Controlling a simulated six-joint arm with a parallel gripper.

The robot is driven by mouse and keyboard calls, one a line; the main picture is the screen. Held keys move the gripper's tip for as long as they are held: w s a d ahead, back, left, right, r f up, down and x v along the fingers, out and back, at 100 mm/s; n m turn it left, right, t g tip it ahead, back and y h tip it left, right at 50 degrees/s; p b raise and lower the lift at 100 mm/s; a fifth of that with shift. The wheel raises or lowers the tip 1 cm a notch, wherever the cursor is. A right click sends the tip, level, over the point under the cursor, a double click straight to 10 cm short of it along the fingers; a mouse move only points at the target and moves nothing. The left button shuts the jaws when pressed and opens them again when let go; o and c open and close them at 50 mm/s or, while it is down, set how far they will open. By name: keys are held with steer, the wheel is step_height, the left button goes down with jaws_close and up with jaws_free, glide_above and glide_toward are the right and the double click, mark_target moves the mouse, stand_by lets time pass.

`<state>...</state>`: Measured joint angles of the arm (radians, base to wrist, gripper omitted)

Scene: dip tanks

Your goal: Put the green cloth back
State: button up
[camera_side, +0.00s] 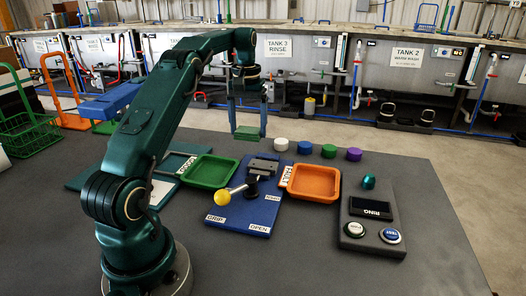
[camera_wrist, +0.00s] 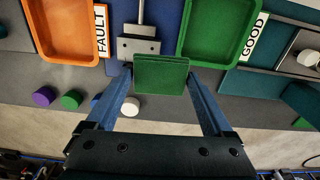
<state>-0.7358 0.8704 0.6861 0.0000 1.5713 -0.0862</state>
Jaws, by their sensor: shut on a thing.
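The green cloth (camera_side: 248,133) looks like a folded, flat square. My gripper (camera_side: 248,127) is shut on it and holds it in the air, above and behind the clamp on the blue plate. In the wrist view the cloth (camera_wrist: 161,74) lies between the two blue fingertips of my gripper (camera_wrist: 160,78), just beside the metal clamp block in the picture. The fingers touch its left and right edges. Part of the table behind the cloth is hidden.
The clamp (camera_side: 262,167) with a yellow-knobbed lever stands on a blue plate (camera_side: 240,212). A green GOOD tray (camera_side: 208,172) is left, an orange FAULT tray (camera_side: 313,183) right; both look empty. Several coloured knobs (camera_side: 329,151) line the back. A grey button box (camera_side: 372,220) stands right.

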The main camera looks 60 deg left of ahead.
steer(key=shift+s+d+f, duration=0.1)
steer(key=shift+d+f, duration=0.1)
steer(key=shift+f, duration=0.2)
steer(key=shift+n, duration=0.4)
steer(key=d, duration=0.4)
steer(key=s+d, duration=0.1)
steer(key=shift+d+f, duration=0.25)
steer(key=shift+d, duration=0.15)
steer(key=m, duration=0.1)
glide_above(306, 229)
step_height(306, 229, down, 6)
steer(key=shift+r, duration=0.25)
steer(key=shift+f, duration=2)
steer(key=shift+f, duration=0.15)
steer(key=o, duration=1.1)
steer(key=shift+c, duration=0.2)
